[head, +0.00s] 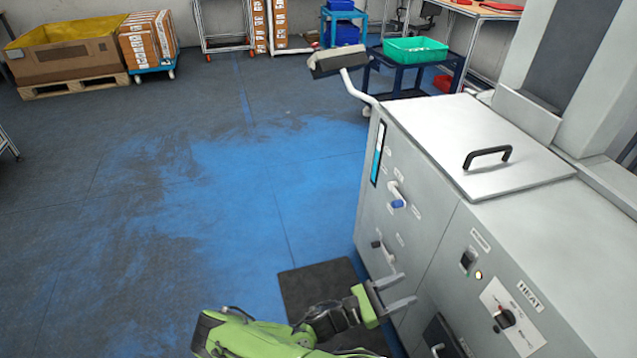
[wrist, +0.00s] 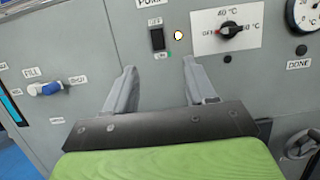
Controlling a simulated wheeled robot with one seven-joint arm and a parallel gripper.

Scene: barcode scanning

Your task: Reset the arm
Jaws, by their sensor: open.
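My gripper (head: 393,292) is at the bottom middle of the head view, at the end of my green arm. Its two grey fingers are apart and nothing is between them. They point at the front panel of a grey machine (head: 415,215). In the wrist view the open fingers (wrist: 160,92) frame the panel below a black rocker switch (wrist: 157,38) and a small lit lamp (wrist: 178,35). I cannot tell whether the fingertips touch the panel.
A black dial (wrist: 230,32) and a blue-handled FILL valve (wrist: 45,89) are on the panel. A handled lid (head: 487,157) tops the machine. A dark mat (head: 315,285) lies on the floor. A cart with a green bin (head: 415,50) stands behind.

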